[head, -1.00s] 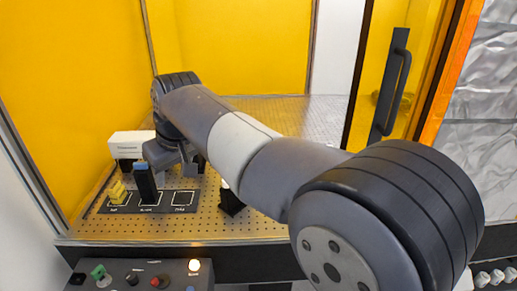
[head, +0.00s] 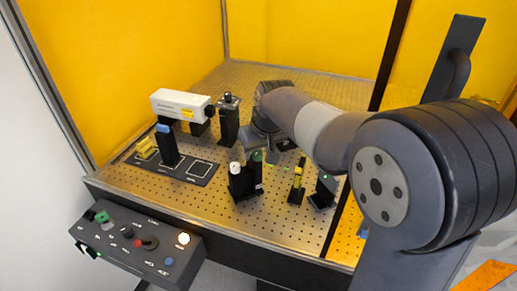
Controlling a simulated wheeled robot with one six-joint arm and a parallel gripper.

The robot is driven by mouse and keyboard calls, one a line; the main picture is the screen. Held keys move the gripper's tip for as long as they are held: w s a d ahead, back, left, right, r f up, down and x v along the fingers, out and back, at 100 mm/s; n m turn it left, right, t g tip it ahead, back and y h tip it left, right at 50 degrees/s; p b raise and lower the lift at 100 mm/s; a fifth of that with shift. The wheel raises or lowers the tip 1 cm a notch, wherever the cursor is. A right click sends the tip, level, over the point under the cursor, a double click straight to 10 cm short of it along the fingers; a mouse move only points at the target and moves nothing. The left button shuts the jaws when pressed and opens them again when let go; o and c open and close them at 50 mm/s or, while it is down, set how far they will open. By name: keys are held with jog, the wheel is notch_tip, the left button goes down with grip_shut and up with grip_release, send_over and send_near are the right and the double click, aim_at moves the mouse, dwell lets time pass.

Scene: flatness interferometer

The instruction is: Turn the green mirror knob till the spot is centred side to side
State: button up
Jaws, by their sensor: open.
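The green mirror knob (head: 256,156) tops the right side of a black mirror mount (head: 243,184) on the perforated bench, in the head view. A white knob (head: 235,168) tops its left side. My gripper (head: 264,148) is open, just behind and beside the green knob in the picture. Its fingers are small and partly hidden, and I cannot tell whether they touch the knob. A small black stand (head: 325,192) to the right shows a tiny green dot. I cannot tell the spot's side-to-side position.
A white laser box (head: 181,103) and a black post (head: 229,122) stand behind. A yellow-marked stand (head: 297,185) is right of the mount. A control box (head: 137,243) is in front.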

jog(key=shift+c, duration=0.5)
jog(key=c, duration=0.9)
jog(key=shift+a+m+h, duration=0.1)
jog(key=shift+m+h, duration=0.7)
jog(key=shift+m, duration=1.2)
jog(key=o, duration=1)
jog(key=shift+r, duration=0.15)
